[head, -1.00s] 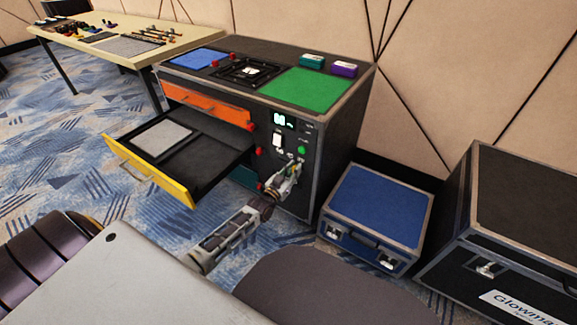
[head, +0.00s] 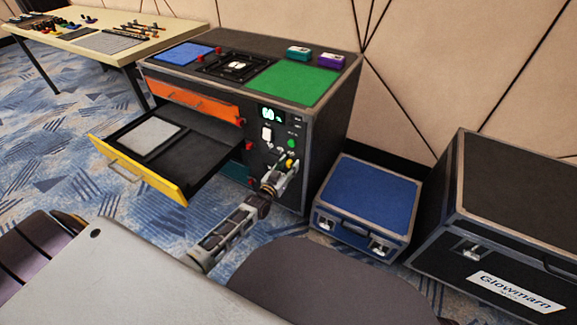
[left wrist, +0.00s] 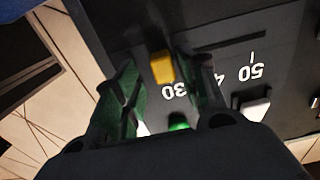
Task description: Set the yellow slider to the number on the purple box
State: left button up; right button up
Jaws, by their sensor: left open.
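The yellow slider (head: 289,163) is a small knob low on the right of the black cabinet's front. In the left wrist view the yellow slider (left wrist: 162,68) lies between the two fingers, with a gap visible on each side. My left gripper (head: 288,170) is open at the slider. The purple box (head: 331,62) sits on the cabinet top at the back right; its number is too small to read. My right gripper is out of view.
A green button (head: 291,143) and a white switch (head: 267,133) are close above the slider. A yellow-fronted drawer (head: 140,172) stands open to the left. A blue case (head: 368,198) stands on the floor to the right, with a larger black case (head: 520,190) beyond.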

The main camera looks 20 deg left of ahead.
pick_arm(q)
jog(key=shift+s+a, duration=0.1)
jog(key=shift+s, duration=0.05)
jog(key=s, duration=1.1)
jog(key=shift+s+a, duration=0.35)
jog(key=shift+a, duration=0.05)
dwell(0.3)
jog(key=shift+d, duration=0.1)
dwell(0.5)
